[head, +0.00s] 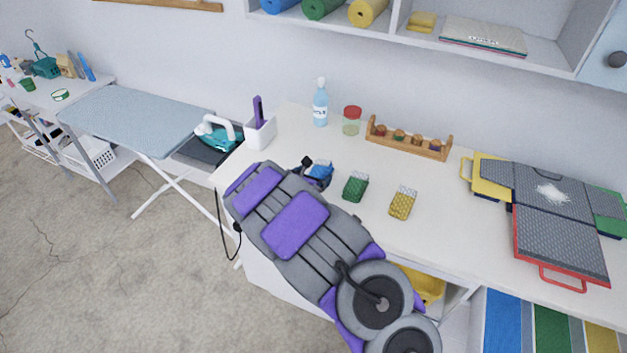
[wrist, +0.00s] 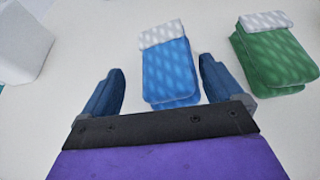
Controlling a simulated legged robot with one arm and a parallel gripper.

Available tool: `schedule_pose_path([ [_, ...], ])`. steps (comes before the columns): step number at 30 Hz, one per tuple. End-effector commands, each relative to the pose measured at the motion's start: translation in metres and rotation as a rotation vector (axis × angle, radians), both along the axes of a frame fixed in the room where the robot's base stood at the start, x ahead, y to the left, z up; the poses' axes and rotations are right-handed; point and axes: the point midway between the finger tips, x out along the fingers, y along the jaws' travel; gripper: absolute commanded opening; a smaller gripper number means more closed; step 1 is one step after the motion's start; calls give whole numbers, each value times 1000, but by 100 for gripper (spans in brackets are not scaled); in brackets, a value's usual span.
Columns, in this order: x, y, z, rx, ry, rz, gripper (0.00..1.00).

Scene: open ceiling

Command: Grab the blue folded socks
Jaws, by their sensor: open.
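The blue folded socks (wrist: 168,68) lie on the white table in the wrist view, with a pale patterned cuff at the far end. My gripper (wrist: 160,88) is open, with one dark blue finger on each side of the socks' near part. I see a gap between each finger and the socks, and cannot tell the height of the fingers above the table. In the head view the blue socks (head: 320,172) show just past the end of my arm, partly hidden by it. My gripper (head: 311,168) is mostly hidden there too.
Green folded socks (wrist: 274,55) lie close to the right of the blue ones. Yellow folded socks (head: 403,203) lie further right. A white holder (head: 260,131) stands at the left, with a bottle (head: 320,103), jar (head: 352,121) and wooden rack (head: 408,140) behind.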

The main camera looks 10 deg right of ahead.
Motion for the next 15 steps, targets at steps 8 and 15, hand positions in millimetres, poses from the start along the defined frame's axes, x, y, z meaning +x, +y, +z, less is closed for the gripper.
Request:
schedule_pose_path([
  [8, 14, -6, -6, -6, -4, 1, 94],
  [15, 14, -5, -5, -7, -5, 0, 86],
])
